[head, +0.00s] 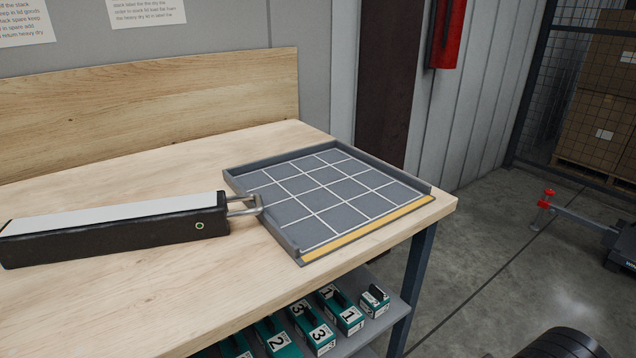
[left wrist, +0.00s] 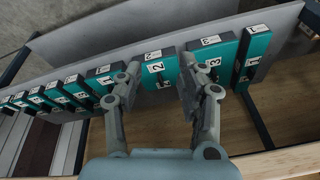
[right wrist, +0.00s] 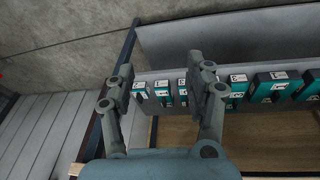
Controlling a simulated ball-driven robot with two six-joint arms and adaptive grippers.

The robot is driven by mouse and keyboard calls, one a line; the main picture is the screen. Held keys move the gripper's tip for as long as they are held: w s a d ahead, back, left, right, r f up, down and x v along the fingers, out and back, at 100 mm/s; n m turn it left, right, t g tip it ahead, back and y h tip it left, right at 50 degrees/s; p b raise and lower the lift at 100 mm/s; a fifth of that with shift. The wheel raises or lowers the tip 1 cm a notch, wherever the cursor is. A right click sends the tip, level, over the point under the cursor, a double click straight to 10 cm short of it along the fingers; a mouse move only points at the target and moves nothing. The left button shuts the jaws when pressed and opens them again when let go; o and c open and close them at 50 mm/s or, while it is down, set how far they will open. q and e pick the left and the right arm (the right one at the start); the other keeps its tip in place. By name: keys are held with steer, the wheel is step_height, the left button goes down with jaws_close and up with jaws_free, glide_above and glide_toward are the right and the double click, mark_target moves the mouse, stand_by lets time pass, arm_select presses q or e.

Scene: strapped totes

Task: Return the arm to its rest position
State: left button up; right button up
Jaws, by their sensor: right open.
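Neither of my grippers shows in the head view. In the left wrist view my left gripper (left wrist: 160,68) has its fingers apart, with a teal box labelled 2 (left wrist: 160,80) showing beyond the gap and nothing visibly held. In the right wrist view my right gripper (right wrist: 160,68) is open and empty, with its fingers spread. Teal boxes on the shelf show behind it.
On the wooden bench (head: 150,290) lie a grey gridded tray (head: 335,195) with a yellow front strip and a long black bar (head: 110,230) with a metal loop. Numbered teal boxes (head: 315,330) stand on the lower shelf (head: 385,322). Open floor (head: 490,240) lies right.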

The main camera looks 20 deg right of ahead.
arm_select(q)
steer(key=s+a+f+g+b, duration=0.1)
steer(key=s+f+b, duration=0.15)
steer(key=f, duration=0.85)
steer(key=s+a+f+b, duration=0.1)
steer(key=s+f, duration=0.3)
steer(key=f, duration=0.8)
arm_select(e)
steer(key=s+d+f+g, duration=0.1)
steer(key=s+f, duration=0.2)
steer(key=f, duration=0.8)
steer(key=s+d+f, duration=0.1)
steer(key=s+f, duration=0.2)
steer(key=f, duration=0.9)
arm_select(q)
steer(key=s+f+g+b, duration=0.1)
steer(key=s+f+b, duration=0.3)
steer(key=s+f, duration=1)
steer(key=shift+s+a+f, duration=0.2)
steer(key=shift+s+f, duration=0.15)
steer(key=shift+s, duration=0.6)
arm_select(e)
steer(key=s+f+g, duration=0.1)
steer(key=s+f, duration=1.3)
steer(key=s, duration=0.2)
steer(key=shift+s+d+f, duration=0.2)
steer(key=shift+f, duration=0.15)
